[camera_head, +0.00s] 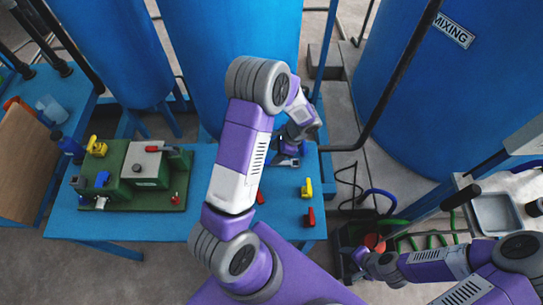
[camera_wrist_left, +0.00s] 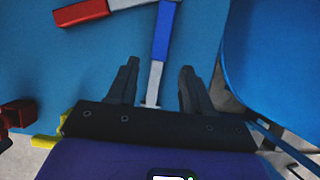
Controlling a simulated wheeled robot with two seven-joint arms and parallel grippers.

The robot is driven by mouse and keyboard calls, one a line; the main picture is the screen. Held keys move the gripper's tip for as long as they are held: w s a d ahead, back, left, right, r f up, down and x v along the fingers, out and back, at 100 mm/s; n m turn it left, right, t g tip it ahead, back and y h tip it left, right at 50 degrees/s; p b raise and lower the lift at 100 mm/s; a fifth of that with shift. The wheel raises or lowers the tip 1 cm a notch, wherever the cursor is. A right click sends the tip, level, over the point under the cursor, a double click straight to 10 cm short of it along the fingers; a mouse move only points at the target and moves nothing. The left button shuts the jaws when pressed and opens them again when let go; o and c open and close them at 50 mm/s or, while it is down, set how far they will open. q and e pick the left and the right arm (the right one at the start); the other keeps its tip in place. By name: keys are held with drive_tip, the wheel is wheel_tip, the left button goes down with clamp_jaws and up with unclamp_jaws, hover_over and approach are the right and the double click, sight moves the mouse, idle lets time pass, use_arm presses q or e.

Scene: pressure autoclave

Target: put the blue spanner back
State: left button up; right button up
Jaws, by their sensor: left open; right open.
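The blue spanner (camera_wrist_left: 162,35), a silver tool with a blue grip, lies on the blue table in the left wrist view. Its silver lower end reaches down between the two dark fingers of my left gripper (camera_wrist_left: 157,82). The fingers are open, with a gap on each side of the shaft. In the head view my left gripper (camera_head: 288,158) is low over the right part of the table (camera_head: 230,222); the spanner is hard to make out there. My right gripper (camera_head: 362,262) is open, off the table at the lower right, beside a dark crate.
A red-handled tool (camera_wrist_left: 82,13) lies beside the spanner's upper end. Yellow (camera_head: 307,188) and red (camera_head: 309,217) items stand at the table's right edge. The green machine (camera_head: 135,180) takes up the table's left. Large blue tanks (camera_head: 230,60) stand behind.

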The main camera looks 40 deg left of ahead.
sight(284, 162)
use_arm(q)
drive_tip(key=p+v, duration=0.1)
drive_tip(key=v, duration=0.6)
drive_tip(key=shift+r, duration=0.2)
drive_tip(key=shift+d+r, duration=0.1)
drive_tip(key=shift+d, duration=0.05)
